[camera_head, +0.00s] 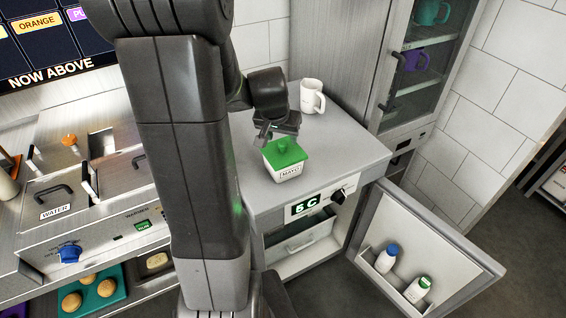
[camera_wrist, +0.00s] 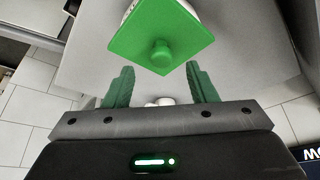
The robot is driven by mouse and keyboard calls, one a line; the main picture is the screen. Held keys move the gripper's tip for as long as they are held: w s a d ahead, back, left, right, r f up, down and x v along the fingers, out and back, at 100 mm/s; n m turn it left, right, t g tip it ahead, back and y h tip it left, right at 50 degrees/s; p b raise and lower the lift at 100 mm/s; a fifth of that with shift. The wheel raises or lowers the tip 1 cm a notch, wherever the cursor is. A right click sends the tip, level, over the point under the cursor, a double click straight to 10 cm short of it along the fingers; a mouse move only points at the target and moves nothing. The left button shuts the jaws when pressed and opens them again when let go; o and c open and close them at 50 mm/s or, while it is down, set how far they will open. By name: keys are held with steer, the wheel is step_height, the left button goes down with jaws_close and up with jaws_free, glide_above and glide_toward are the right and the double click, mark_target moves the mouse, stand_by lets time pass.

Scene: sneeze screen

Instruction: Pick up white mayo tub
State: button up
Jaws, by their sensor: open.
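The white mayo tub (camera_head: 286,172) has a green square lid with a knob and a label reading MAYO. It stands upright on the grey top of the small fridge, near its front edge. In the wrist view its green lid (camera_wrist: 160,38) and knob show just beyond the fingertips. My gripper (camera_head: 270,133) is right behind the tub in the head view, close to its lid. In the wrist view my gripper (camera_wrist: 160,75) shows two green-padded fingers spread apart with nothing between them. Part of the tub's body is hidden under the lid in the wrist view.
A white mug (camera_head: 312,96) stands behind the tub on the fridge top (camera_head: 345,150). The fridge door (camera_head: 424,230) hangs open at the front right, with two bottles in its rack. A tall cabinet (camera_head: 385,75) stands behind. The counter with covered wells (camera_head: 95,215) lies left.

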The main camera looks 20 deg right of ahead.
mark_target(283, 143)
steer(key=shift+x, duration=1.9)
steer(key=shift+w, duration=0.1)
jaws_close()
